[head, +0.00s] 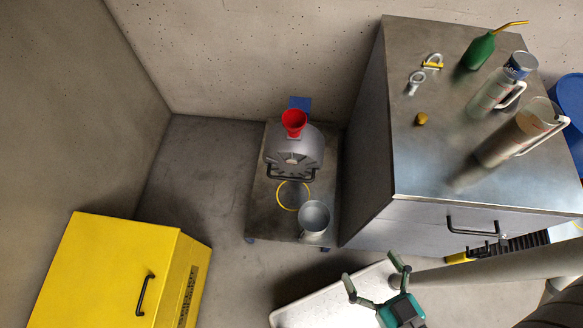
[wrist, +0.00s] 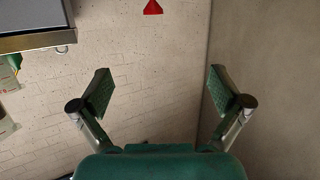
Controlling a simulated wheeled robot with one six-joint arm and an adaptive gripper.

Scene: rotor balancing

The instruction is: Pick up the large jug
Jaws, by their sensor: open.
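The large jug (head: 518,134) is a clear, cylindrical vessel with a white handle and reddish markings. It stands on the right part of the steel cabinet top (head: 424,165) in the head view. My gripper (head: 370,277) is at the bottom of the head view, in front of the cabinet, to the left of and well apart from the large jug. Its two fingers are spread with nothing between them. In the wrist view my gripper (wrist: 162,90) is also open, facing a pale wall.
A low cart (head: 262,209) holds a grey machine with a red funnel (head: 294,121) and a metal pot (head: 314,218). A yellow cabinet (head: 103,262) stands left.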

